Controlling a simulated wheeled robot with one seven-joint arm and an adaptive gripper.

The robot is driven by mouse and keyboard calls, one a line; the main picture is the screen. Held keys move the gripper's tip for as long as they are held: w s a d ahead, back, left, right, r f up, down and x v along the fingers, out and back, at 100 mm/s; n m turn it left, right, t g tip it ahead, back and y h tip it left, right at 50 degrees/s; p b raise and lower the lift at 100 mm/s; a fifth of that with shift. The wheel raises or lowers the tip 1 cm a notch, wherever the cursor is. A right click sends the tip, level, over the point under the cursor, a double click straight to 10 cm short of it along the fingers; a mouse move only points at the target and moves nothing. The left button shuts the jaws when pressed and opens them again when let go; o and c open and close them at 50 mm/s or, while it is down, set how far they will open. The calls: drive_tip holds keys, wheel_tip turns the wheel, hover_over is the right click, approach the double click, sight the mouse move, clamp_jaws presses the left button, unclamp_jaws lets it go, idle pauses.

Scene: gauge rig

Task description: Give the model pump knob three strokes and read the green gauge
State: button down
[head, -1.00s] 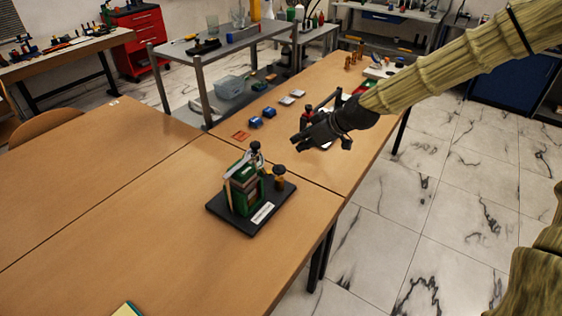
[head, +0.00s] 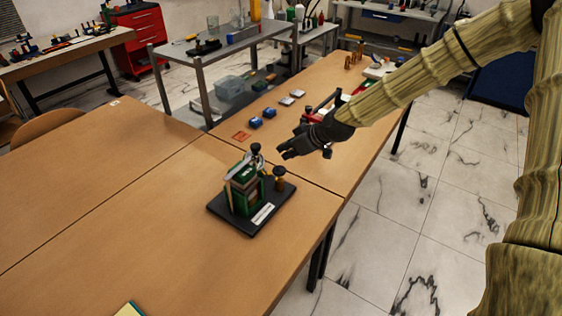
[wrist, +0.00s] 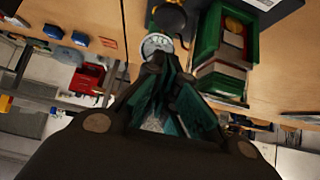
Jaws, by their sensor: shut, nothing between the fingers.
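The model rig (head: 243,192) stands on a dark base plate (head: 240,228) with a white label, on the near table. It has a green block body, which shows in the wrist view (wrist: 208,40). A black knob (head: 256,147) tops it at the back; a brown knob with a dark top (head: 279,180) stands at its right. I cannot tell which is the pump knob. A round white dial (wrist: 156,44) shows just beyond my fingertips in the wrist view; its reading is too small to make out. My gripper (head: 283,155) is shut and empty, above and right of the rig, apart from both knobs.
A yellow-edged pad (head: 129,309) lies at the near edge. The table left of the rig is clear.

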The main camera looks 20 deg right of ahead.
sight(279, 170)
drive_tip(key=shift+p+x, duration=0.35)
drive_tip(key=shift+x, duration=1.2)
drive_tip(key=shift+f+p, duration=0.6)
drive_tip(key=shift+f, duration=1.3)
wheel_tip(279, 170, down, 3)
drive_tip(key=b, duration=0.2)
drive_tip(key=shift+b, duration=0.3)
drive_tip(key=shift+s, duration=0.15)
wheel_tip(279, 170, up, 5)
drive_tip(key=p, duration=0.2)
drive_tip(key=shift+f+p, duration=0.2)
drive_tip(key=shift+p, duration=0.1)
drive_tip(key=shift+s+d+b, duration=0.1)
drive_tip(key=shift+d+b, duration=0.15)
drive_tip(key=shift+b, duration=0.15)
drive_tip(key=b+v, duration=0.2)
drive_tip(key=v, duration=0.7)
drive_tip(key=shift+r, duration=0.2)
